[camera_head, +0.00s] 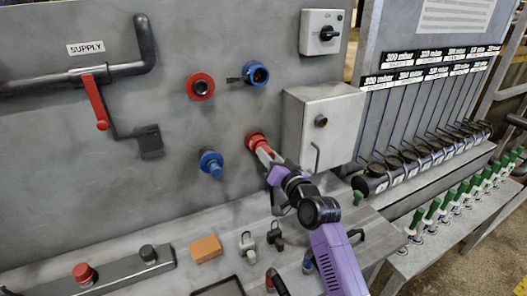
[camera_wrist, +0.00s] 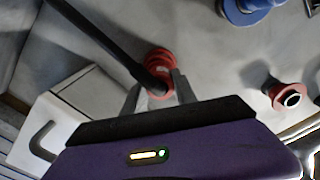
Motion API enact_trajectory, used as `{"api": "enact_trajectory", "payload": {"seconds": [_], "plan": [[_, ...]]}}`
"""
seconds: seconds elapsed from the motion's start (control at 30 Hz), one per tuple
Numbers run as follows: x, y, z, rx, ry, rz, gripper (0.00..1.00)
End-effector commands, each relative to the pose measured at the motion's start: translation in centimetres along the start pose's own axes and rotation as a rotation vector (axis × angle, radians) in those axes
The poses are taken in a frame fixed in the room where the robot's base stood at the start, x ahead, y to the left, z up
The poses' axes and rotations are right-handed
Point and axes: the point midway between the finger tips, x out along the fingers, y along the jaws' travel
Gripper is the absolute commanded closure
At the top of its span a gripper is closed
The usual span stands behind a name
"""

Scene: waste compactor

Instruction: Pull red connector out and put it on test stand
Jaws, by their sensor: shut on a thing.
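The red connector (camera_head: 256,139) sits at the grey wall panel, left of the grey box. It also shows in the wrist view (camera_wrist: 160,62), with a dark hose or rod (camera_wrist: 100,38) running from it to the upper left. My gripper (camera_head: 264,153) is shut on the red connector, with a pale finger on each side of it in the wrist view (camera_wrist: 158,90). The connector appears against the panel; I cannot tell whether it is still seated. I cannot tell which thing is the test stand.
A red socket (camera_head: 200,86), a blue socket (camera_head: 255,73) and a blue connector (camera_head: 211,162) are on the panel. The grey box (camera_head: 323,125) stands close right of my gripper. An orange block (camera_head: 205,248) and small fittings (camera_head: 247,245) lie on the bench below.

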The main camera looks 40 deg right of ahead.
Motion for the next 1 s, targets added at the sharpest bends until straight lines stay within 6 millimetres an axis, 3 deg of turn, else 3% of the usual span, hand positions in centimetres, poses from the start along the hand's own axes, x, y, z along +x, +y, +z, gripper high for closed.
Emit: {"api": "enact_trajectory", "payload": {"seconds": [0.43, 1.0], "plan": [[-0.2, 0.0, 0.0, 0.0, 0.001, 0.0, 1.0], [-2.2, 0.0, -0.1, 0.0, 0.001, 0.0, 1.0]]}}
